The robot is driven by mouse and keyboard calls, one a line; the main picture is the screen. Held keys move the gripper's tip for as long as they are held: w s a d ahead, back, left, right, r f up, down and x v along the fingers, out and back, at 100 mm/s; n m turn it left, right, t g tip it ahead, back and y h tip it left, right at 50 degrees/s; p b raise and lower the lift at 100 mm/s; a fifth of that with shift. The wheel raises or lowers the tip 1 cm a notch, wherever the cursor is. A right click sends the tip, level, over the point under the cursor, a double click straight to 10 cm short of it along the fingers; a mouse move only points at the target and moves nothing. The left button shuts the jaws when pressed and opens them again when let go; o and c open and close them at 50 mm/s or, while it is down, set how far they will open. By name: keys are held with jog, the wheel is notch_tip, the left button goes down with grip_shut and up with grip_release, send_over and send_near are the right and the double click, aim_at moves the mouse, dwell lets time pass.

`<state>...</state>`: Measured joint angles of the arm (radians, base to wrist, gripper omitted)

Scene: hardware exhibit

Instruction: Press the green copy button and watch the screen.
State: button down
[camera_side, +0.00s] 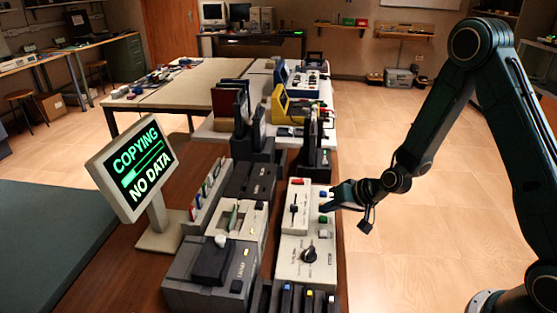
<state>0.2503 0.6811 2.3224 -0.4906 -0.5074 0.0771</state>
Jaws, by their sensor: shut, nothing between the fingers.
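The green button (323,220) is on the right side of a pale control panel (291,270). My gripper (332,206) is shut and empty, with its tip at the panel's right edge, close to the green button. I cannot tell whether the tip touches the button. The screen (134,166) stands tilted on a pale post at the left. It reads "COPYING" and "NO DATA" in light letters on black and green, with a bar between the lines.
A blue button (324,194) and a pale button (323,234) sit near the green one. The panel also has a black knob (309,254) and a slider (294,209). Dark drive units (211,276) stand to the left.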

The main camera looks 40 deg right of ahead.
notch_tip(320, 180, up, 5)
dwell(0.7)
dwell(0.6)
jog(key=s+a+r+n+g+h, duration=0.15)
jog(key=s+r+n, duration=0.25)
jog(key=s+r, duration=0.85)
jog(key=s+r+h, duration=0.1)
jog(key=s+r, duration=0.3)
jog(key=s, duration=0.3)
jog(key=s+d+r+g, duration=0.1)
jog(key=s+r, duration=0.3)
jog(key=s, duration=0.4)
jog(key=shift+s+d+n+h, duration=0.15)
jog(key=shift+s+n+h, duration=0.05)
jog(key=shift+n+h, duration=0.2)
